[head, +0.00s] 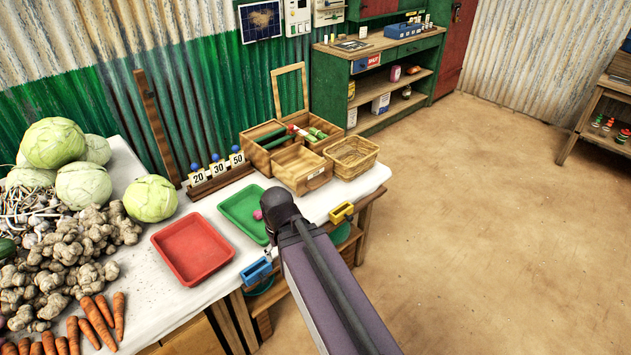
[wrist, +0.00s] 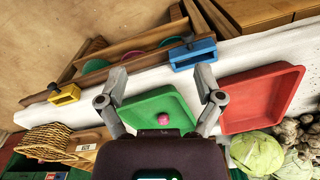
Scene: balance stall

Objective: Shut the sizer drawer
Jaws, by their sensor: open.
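A wooden box (head: 257,142) with its lid raised stands at the back of the white-covered table. In front of it a hollow wooden drawer-like box (head: 301,167) with a small label stands out, seemingly pulled open; I cannot tell for sure that it is the sizer drawer. Its labelled front shows partly at the lower left in the wrist view (wrist: 98,138). My gripper (wrist: 160,82) is open and empty, its fingers apart above the green tray (wrist: 130,108). In the head view my arm hides the fingers. A pink ball (wrist: 163,119) lies in the green tray.
A wicker basket (head: 351,157) stands right beside the drawer. A red tray (head: 193,249), number blocks (head: 219,168) and piled vegetables (head: 75,235) lie to the left. Blue (head: 256,271) and yellow (head: 341,212) holders jut from the table's front edge.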

